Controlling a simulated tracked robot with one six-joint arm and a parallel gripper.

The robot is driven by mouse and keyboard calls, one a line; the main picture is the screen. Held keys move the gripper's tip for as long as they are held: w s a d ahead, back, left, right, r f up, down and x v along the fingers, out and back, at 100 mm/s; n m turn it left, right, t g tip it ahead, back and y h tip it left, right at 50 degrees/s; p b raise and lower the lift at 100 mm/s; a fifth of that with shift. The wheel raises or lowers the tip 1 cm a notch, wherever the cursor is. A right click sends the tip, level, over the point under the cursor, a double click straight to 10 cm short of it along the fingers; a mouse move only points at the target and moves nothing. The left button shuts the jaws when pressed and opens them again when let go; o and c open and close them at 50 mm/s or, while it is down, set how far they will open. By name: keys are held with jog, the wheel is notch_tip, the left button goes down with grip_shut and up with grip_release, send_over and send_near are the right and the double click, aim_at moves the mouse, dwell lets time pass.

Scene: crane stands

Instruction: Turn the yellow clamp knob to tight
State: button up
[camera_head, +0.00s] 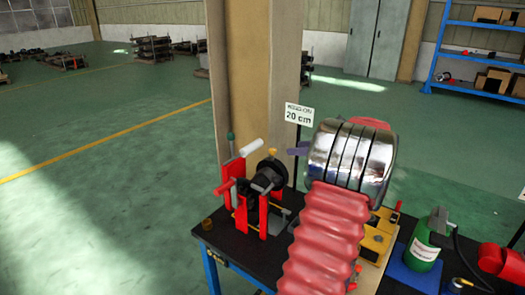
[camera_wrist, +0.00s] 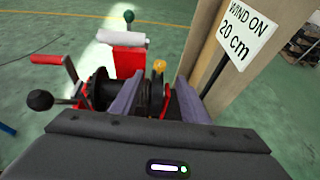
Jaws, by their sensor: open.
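The small yellow clamp knob (camera_head: 272,152) sits on top of a winch with a red frame (camera_head: 240,213) and a black drum (camera_head: 268,178). In the wrist view the yellow knob (camera_wrist: 159,66) shows just ahead of my fingertips, in line with the gap between them. My gripper (camera_wrist: 158,82) is open, with one purple-grey finger on each side of that gap. In the head view one finger of my gripper (camera_head: 297,151) shows to the right of the knob; the other is hidden. I see no finger touching the knob.
A white handle (camera_head: 251,147) and a green-knobbed lever (camera_head: 230,136) stand left of the knob. A "20 cm" sign (camera_head: 299,115) and a wide post (camera_head: 243,70) stand behind. A green bottle (camera_head: 424,240) stands at right. Floor left of the bench is open.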

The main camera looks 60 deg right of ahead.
aim_at(273, 149)
jog(key=shift+f, duration=0.1)
dwell(0.3)
jog(key=x, duration=1.3)
jog(key=shift+w+d+f, duration=0.15)
jog(key=shift+w, duration=0.15)
grip_shut()
jog(key=shift+m+h, duration=0.5)
jog(key=shift+h, duration=0.1)
jog(key=shift+m+g+h, duration=1.2)
jog(key=shift+m+h, duration=0.9)
jog(key=shift+s+d+m+g+h, duration=0.1)
jog(key=shift+m+g+h, duration=1.6)
jog(key=shift+m+g, duration=0.35)
